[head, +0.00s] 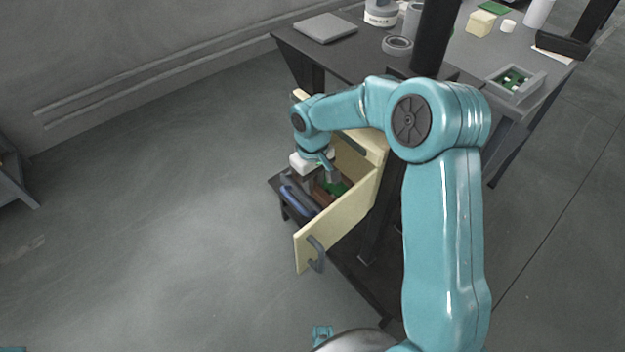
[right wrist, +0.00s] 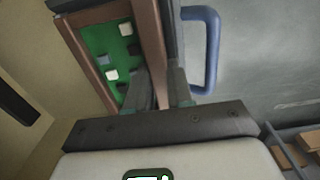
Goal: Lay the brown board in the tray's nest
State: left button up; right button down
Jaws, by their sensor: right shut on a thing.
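The brown board is a green panel with brown edges and small pale and dark parts on it, in the right wrist view (right wrist: 108,58). It shows partly in the open drawer in the head view (head: 337,188). My right gripper (head: 327,173) is down at the drawer. In the right wrist view its fingers (right wrist: 160,88) are shut on the board's brown edge. The grey tray (head: 531,91) sits at the table's front right corner; something green with pale spots shows inside it. My left gripper is not in view.
The cream drawer front (head: 340,222) stands pulled out, with a grey handle (head: 316,255). A blue handle (right wrist: 212,50) is close beside the fingers. The dark table (head: 375,58) carries a grey slab (head: 325,27), a grey ring (head: 397,45) and a yellow block (head: 480,23).

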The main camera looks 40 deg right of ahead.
jog(key=shift+f, duration=0.3)
jog(key=shift+f+b, duration=0.3)
dwell(0.3)
jog(key=shift+c, duration=2.3)
grip_release()
jog(key=shift+r, duration=0.15)
jog(key=shift+r+p, duration=2.7)
jog(key=shift+r, duration=0.65)
